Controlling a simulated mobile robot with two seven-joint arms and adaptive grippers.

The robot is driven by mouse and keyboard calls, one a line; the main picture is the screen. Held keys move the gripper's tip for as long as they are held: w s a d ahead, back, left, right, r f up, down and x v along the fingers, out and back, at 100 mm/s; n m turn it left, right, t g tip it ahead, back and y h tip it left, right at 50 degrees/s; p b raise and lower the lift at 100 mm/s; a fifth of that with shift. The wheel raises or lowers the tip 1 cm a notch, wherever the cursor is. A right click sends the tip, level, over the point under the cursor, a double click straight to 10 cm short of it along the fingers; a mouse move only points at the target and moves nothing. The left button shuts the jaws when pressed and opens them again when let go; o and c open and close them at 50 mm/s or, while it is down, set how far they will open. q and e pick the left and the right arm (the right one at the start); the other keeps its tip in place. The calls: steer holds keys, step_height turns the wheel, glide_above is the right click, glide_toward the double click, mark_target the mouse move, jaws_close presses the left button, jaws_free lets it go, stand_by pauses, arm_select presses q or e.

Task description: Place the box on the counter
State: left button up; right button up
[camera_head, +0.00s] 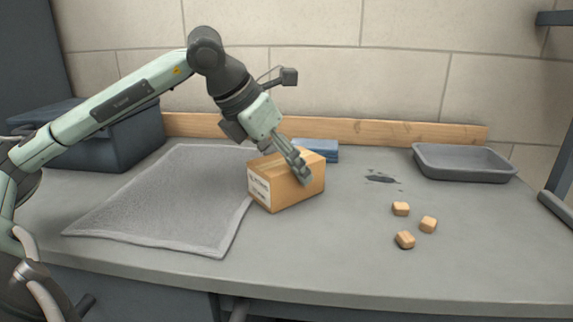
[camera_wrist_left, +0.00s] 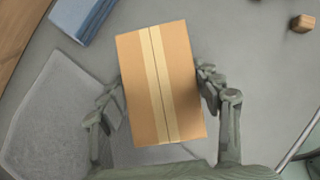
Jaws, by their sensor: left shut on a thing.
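The cardboard box (camera_head: 288,191), tan with a white label on its left face, is at the middle of the grey counter (camera_head: 330,262), beside the right edge of the grey mat. It sits on or very close to the counter; I cannot tell whether there is a gap under it. My left gripper (camera_head: 298,167) comes down over the box and is shut on it. In the left wrist view the box (camera_wrist_left: 160,85) shows its taped top, with a finger on each long side. My right gripper is not in view.
The grey mat (camera_head: 165,200) covers the counter's left part. A dark bin (camera_head: 130,140) stands behind it. A folded blue cloth (camera_head: 317,150) lies behind the box. Small wooden blocks (camera_head: 405,240), a dark wet spot (camera_head: 381,178) and a grey tray (camera_head: 465,162) lie to the right. The front right is clear.

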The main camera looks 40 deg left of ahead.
arm_select(q)
steer(key=shift+f, duration=0.35)
steer(key=o, duration=1.4)
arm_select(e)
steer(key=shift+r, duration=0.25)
arm_select(q)
steer(key=shift+r, duration=0.1)
steer(key=shift+r, duration=0.15)
steer(key=shift+r+p, duration=0.35)
steer(key=shift+p, duration=0.1)
steer(key=b+v, duration=0.1)
steer(key=v, duration=1)
steer(key=shift+s+a+r, duration=0.15)
steer(key=shift+s+r, duration=0.05)
steer(key=shift+s, duration=0.1)
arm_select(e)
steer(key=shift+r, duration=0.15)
